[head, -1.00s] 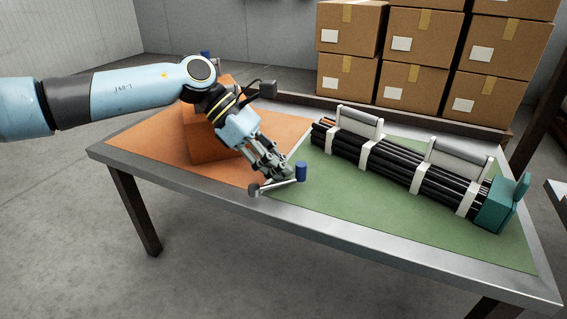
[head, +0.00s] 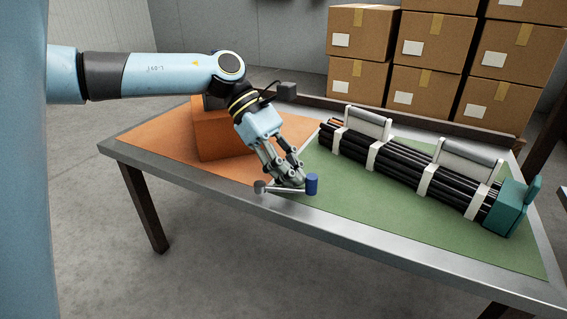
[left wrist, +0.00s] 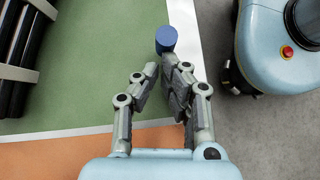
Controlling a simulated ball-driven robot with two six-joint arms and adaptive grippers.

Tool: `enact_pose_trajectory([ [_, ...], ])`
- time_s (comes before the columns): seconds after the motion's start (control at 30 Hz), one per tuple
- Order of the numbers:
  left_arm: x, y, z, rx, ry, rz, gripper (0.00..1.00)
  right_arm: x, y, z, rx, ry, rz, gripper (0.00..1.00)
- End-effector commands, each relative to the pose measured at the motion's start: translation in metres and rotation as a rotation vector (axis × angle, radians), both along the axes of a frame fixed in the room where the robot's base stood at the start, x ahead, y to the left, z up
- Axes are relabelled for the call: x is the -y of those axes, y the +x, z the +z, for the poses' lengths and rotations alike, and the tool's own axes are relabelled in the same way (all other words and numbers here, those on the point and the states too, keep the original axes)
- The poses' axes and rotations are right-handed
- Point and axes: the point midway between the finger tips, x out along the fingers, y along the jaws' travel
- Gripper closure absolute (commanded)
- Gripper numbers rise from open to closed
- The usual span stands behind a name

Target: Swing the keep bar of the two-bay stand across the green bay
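The keep bar (head: 280,189) is a thin silver bar at the table's front edge. It runs right from a grey pivot (head: 260,187) near the border of the mats to an upright blue knob (head: 311,184) at the green bay's front-left edge. My left gripper (head: 292,184) is low beside the bar, just left of the knob. The fingers hide most of the bar there; contact cannot be told. My right gripper is out of view.
The green bay (head: 340,208) holds a strapped bundle of black rods (head: 400,170) with two handles and a teal end block (head: 511,207). An orange block (head: 215,135) stands on the orange bay (head: 160,137). Stacked cartons (head: 430,60) stand behind the table.

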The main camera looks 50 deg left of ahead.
Motion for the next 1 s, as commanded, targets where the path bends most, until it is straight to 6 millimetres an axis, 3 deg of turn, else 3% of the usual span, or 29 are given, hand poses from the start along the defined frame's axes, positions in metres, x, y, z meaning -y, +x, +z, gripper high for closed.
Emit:
enact_pose_trajectory([
  [0.67, 0.005, 0.001, 0.003, 0.009, -0.01, 0.004, 1.0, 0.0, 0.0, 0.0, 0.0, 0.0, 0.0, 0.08],
  [1.0, -0.009, -0.001, 0.004, 0.007, -0.008, 0.004, 1.0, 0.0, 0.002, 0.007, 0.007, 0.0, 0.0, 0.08],
])
